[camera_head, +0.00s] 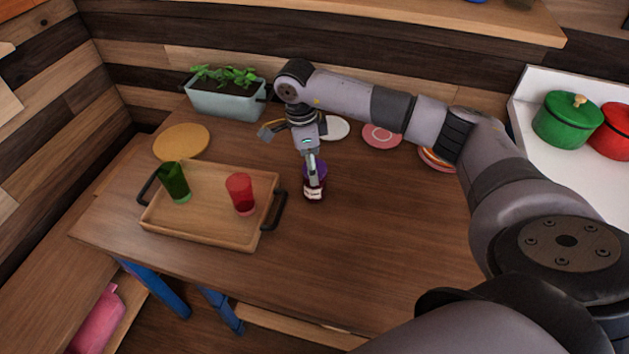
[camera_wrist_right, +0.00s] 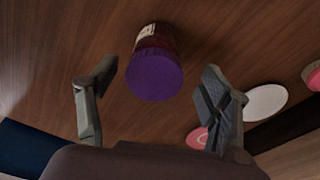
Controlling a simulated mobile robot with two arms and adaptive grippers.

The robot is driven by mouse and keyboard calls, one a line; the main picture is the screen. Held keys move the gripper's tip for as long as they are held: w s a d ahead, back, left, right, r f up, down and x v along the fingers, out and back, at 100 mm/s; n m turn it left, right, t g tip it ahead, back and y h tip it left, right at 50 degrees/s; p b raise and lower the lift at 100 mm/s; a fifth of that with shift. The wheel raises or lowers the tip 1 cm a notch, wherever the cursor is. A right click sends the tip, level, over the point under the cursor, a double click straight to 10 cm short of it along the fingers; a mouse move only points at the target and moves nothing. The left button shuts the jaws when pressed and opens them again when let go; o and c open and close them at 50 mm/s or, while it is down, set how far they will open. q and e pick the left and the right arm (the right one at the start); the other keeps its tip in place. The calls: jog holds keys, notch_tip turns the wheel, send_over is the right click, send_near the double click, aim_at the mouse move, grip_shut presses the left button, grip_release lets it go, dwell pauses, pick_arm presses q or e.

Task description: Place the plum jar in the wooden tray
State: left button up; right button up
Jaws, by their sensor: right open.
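The plum jar (camera_head: 314,190) stands on the table just right of the wooden tray, with a purple lid and a pale label. In the right wrist view the jar's purple lid (camera_wrist_right: 155,77) shows between and beyond the fingertips. My right gripper (camera_head: 312,168) is above the jar, pointing down. Its two fingers (camera_wrist_right: 156,82) are apart, with gaps to the jar on both sides. The wooden tray (camera_head: 205,234) has black handles and holds a green glass (camera_head: 174,181) at its left and a red glass (camera_head: 241,193) at its right. My left gripper is out of view.
A planter (camera_head: 226,102) stands at the back left, with a round wooden board (camera_head: 181,142) in front of it. A white plate (camera_head: 335,127) and pink plate (camera_head: 381,136) lie behind the gripper. The table's front right is clear. Green (camera_head: 566,120) and red (camera_head: 612,132) pots stand at the right.

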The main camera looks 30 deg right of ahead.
jog(key=f, duration=0.2)
jog(key=s+f+p, duration=0.1)
jog(key=shift+d+f, duration=0.3)
jog(key=shift+d, duration=0.1)
jog(key=shift+f, duration=0.65)
jog(key=shift+c, duration=0.2)
jog(key=c, duration=0.7)
jog(key=shift+r, duration=0.1)
jog(key=c, duration=0.9)
notch_tip(320, 180, up, 20)
jog(key=b, duration=0.1)
